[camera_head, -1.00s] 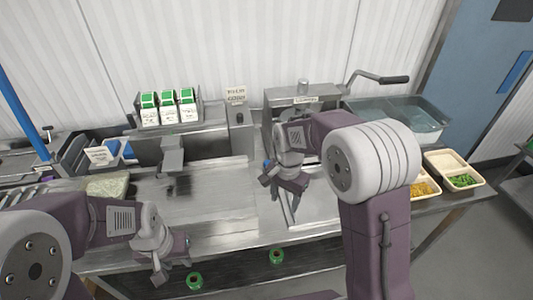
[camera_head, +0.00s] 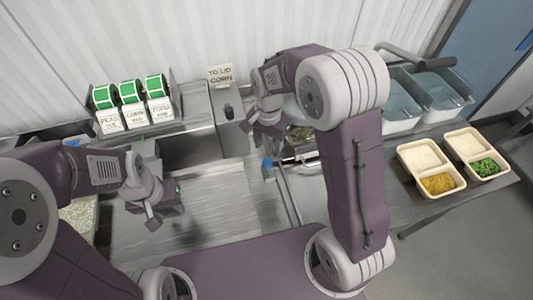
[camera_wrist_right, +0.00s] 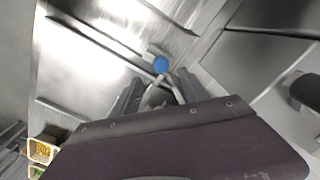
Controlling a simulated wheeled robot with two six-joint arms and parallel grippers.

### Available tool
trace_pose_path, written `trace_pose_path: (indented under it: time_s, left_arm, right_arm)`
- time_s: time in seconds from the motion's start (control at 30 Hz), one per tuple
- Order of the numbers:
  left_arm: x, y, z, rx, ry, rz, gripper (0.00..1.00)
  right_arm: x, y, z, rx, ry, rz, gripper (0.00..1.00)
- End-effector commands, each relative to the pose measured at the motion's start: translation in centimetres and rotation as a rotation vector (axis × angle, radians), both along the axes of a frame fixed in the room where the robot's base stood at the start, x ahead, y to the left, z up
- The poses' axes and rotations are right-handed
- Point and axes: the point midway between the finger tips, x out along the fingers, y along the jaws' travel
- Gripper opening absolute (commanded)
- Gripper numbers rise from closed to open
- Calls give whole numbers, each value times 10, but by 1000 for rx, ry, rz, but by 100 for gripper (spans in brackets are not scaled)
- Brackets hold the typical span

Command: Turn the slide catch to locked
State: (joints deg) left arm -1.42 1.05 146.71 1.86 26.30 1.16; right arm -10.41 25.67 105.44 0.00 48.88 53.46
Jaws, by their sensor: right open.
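A blue knob (camera_head: 267,162), which looks like the slide catch, stands by the metal rail right of the steel work surface. In the right wrist view the knob (camera_wrist_right: 160,64) shows just beyond the fingertips. Whether the catch is turned to locked I cannot tell. My right gripper (camera_head: 268,128) is over the rail area, open, with its fingers (camera_wrist_right: 157,86) apart in the wrist view; the knob appears outside them. My left gripper (camera_head: 163,212) hangs over the left part of the steel surface, away from the knob; its jaw gap is unclear.
A small sign (camera_head: 221,75) stands at the back. Clear tubs (camera_head: 437,90) and food trays (camera_head: 437,174) are at the right. The middle steel surface (camera_head: 215,205) is bare.

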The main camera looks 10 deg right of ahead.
Motion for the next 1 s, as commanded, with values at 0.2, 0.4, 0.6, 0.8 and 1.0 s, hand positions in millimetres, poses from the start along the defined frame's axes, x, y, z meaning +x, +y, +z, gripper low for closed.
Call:
trace_pose_path:
  time_s: [0.2, 0.4, 0.6, 0.8, 1.0]
  left_arm:
    - [0, 0, 5, 0, 0, 0, 36]
    - [0, 0, 8, 0, 0, 0, 36]
    - [0, 0, 8, 0, 0, 0, 36]
    - [0, 0, 8, 0, 0, 0, 36]
    - [0, 0, 8, 0, 0, 0, 36]
  right_arm:
    - [-1, 0, -46, -1, 6, 0, 52]
    - [-1, 0, -74, -1, 4, 0, 52]
    - [0, 0, -80, 0, 0, 0, 52]
    - [0, 0, -80, 0, 0, 0, 30]
    - [0, 0, -80, 0, -1, 0, 0]
